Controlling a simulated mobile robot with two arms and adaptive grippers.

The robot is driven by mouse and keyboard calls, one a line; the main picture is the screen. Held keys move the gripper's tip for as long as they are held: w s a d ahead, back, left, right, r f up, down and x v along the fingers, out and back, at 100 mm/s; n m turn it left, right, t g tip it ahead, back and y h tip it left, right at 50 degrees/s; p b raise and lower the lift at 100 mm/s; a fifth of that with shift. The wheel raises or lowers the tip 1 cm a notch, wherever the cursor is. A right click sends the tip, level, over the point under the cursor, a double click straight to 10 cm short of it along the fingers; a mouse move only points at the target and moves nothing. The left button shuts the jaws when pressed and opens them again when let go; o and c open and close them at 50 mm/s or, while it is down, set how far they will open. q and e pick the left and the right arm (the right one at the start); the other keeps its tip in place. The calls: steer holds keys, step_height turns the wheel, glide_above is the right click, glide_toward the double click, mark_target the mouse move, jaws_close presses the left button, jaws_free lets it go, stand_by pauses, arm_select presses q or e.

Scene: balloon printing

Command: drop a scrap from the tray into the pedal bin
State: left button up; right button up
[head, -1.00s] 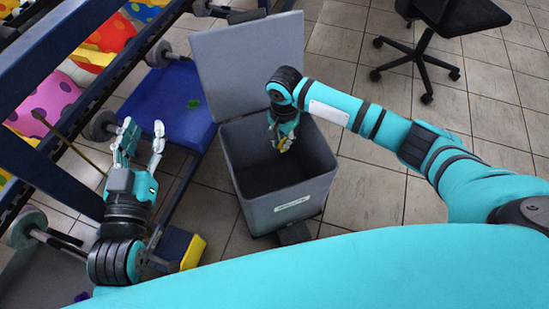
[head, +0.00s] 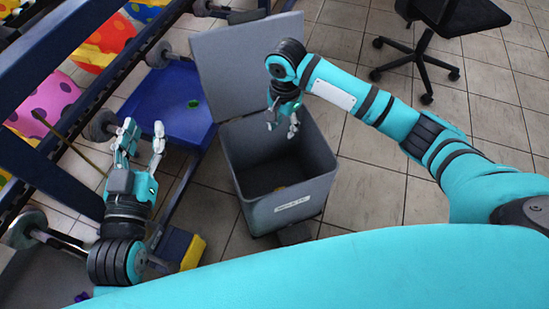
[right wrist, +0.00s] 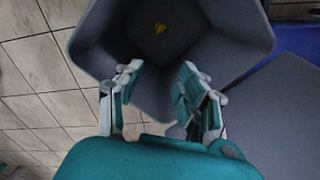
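The grey pedal bin (head: 262,216) stands on the floor with its lid (head: 243,62) up. A small yellow scrap (head: 280,188) lies on the bin's floor; the right wrist view also shows the scrap (right wrist: 159,28). My right gripper (head: 282,128) is over the bin's far part, pointing down, with its fingers apart and empty. In the right wrist view the gripper (right wrist: 162,75) is open, with the bin (right wrist: 105,45) beyond its fingertips. The blue tray (head: 160,110) is left of the bin and holds a green scrap (head: 193,104). My left gripper (head: 142,145) is open and empty near the tray's left side.
A dark blue frame with rollers (head: 158,54) runs along the left, with patterned balloons (head: 50,103) beyond it. A yellow and blue block (head: 193,252) is below the tray. A black office chair (head: 430,50) stands at the upper right. The tiled floor right of the bin is clear.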

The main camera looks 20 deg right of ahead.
step_height(320, 180, up, 5)
stand_by(0.7)
